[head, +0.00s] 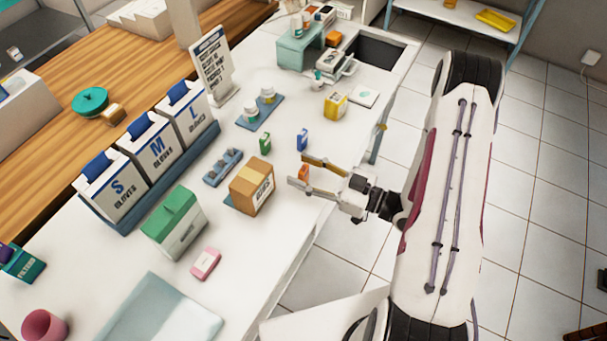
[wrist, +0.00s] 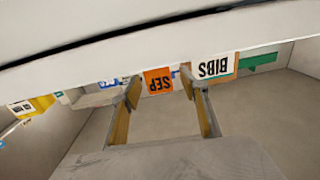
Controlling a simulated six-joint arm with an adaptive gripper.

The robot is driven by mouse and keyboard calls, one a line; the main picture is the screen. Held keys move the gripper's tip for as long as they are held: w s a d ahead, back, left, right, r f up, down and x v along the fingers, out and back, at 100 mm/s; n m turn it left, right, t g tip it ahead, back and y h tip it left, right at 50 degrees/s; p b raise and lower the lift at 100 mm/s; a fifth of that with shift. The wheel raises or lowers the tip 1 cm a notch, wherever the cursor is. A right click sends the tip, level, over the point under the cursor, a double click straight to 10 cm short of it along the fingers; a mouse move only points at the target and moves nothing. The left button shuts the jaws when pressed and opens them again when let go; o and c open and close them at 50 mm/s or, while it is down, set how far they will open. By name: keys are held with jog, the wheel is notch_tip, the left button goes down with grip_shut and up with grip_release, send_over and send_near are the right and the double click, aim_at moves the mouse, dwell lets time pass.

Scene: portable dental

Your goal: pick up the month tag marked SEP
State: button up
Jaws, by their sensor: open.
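The orange month tag marked SEP (head: 304,173) stands near the table's front edge in the head view. In the wrist view the SEP tag (wrist: 158,80) shows upside down, between the two fingertips. My gripper (head: 297,169) is open, with its fingers spread either side of the tag in the head view. The wrist view also shows my gripper (wrist: 161,82) open, with a gap at each side of the tag. I cannot tell how far the tag is from the fingertips in depth.
The cardboard BIBS box (head: 251,187) stands close left of my gripper; it also shows in the wrist view (wrist: 215,68). A blue tag (head: 302,140) and a green tag (head: 265,143) stand farther back. A blue tray (head: 222,167) lies beyond the box.

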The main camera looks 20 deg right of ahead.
aim_at(305, 170)
jog(key=c, duration=1.1)
jog(key=shift+o, duration=0.2)
jog(key=shift+r, duration=0.1)
jog(key=shift+r, duration=4.9)
